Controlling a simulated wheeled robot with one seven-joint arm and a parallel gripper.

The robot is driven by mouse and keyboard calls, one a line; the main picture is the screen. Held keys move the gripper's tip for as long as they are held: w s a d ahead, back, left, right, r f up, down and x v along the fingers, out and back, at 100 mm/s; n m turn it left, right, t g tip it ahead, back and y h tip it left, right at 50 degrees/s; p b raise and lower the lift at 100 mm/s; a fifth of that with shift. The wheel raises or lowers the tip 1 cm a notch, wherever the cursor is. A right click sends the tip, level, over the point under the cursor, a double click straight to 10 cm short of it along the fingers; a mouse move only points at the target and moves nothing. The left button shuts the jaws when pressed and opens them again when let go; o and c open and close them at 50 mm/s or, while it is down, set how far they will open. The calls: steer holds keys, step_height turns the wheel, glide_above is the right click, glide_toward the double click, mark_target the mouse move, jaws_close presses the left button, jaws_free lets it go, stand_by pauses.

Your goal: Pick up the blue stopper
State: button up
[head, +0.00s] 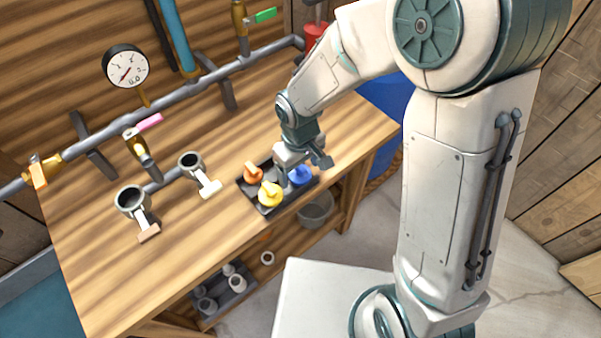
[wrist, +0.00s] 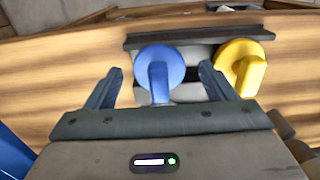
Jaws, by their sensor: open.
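The blue stopper (head: 300,176) stands at the right side of a dark tray (head: 270,209) on the wooden bench. In the wrist view the blue stopper (wrist: 160,66) has a round top with an upright handle, and it lies between the fingers of my gripper (wrist: 160,88). My gripper also shows in the head view (head: 304,160), over the tray's right end. The fingers are open, with a gap on both sides of the stopper's handle. I cannot tell how far above it they are.
A yellow stopper (head: 269,194) stands close by in the tray, just right of my right finger in the wrist view (wrist: 242,66). An orange stopper (head: 253,173) is at the tray's left. Two open pipe ends (head: 132,203) stand to the left. Bare bench lies around the tray.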

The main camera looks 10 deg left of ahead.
steer(key=c, duration=1.1)
steer(key=shift+o, duration=0.2)
steer(key=shift+r, duration=0.15)
